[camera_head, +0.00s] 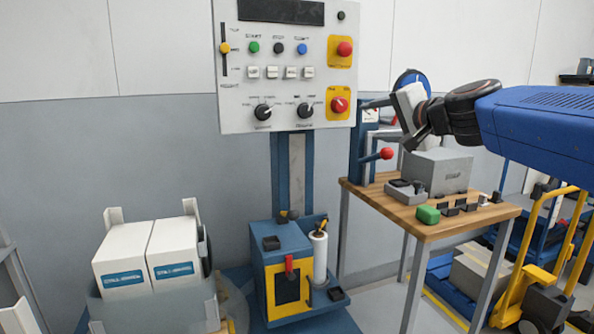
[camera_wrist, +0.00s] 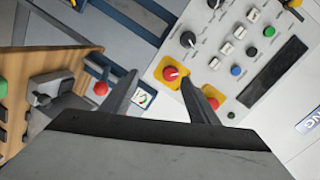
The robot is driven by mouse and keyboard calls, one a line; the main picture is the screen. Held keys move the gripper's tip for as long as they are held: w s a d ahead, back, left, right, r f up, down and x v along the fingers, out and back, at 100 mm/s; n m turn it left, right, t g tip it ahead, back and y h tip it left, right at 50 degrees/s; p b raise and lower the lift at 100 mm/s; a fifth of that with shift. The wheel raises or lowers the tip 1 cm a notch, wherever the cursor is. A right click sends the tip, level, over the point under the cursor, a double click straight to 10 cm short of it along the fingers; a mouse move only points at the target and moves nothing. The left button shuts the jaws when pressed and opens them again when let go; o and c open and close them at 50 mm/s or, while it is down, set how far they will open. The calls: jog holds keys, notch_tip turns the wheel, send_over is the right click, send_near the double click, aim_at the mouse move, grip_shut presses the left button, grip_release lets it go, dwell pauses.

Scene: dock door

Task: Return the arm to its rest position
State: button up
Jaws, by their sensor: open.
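My gripper (camera_wrist: 158,77) is open, with its two dark fingers apart and nothing between them in the wrist view. In the head view my arm (camera_head: 535,118) reaches in from the right, with the gripper end raised above the back of the wooden workbench. The gripper is right of the control panel (camera_head: 289,95) and apart from it. In the wrist view the panel (camera_wrist: 240,95) lies beyond the fingers, with a red button (camera_wrist: 170,73) on a yellow plate seen between them. The exact gap to the panel cannot be told.
The wooden bench (camera_head: 440,228) holds a grey box (camera_head: 437,172), a green block (camera_head: 428,215) and small dark parts. A red-knobbed lever (camera_head: 385,153) stands close below the gripper. A blue-yellow wrapper stand (camera_head: 283,270) and white cartons (camera_head: 150,262) are left. A yellow trolley (camera_head: 535,255) is right.

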jog(key=s+a+f+n+g+h, duration=0.1)
jog(key=s+f+n+g, duration=0.2)
jog(key=s+f, duration=0.6)
jog(key=s+a+f+n+g, duration=0.1)
jog(key=s+f+n+g, duration=0.2)
jog(key=s+f, duration=0.65)
jog(key=s+d+f+n+g+h, duration=0.1)
jog(key=s+d+f+g+h, duration=0.1)
jog(key=s+f, duration=0.4)
jog(key=s+d+f+n+g+h, duration=0.2)
jog(key=s+d+f, duration=0.3)
jog(key=f, duration=0.9)
jog(key=shift+s, duration=1.05)
jog(key=shift+r, duration=0.1)
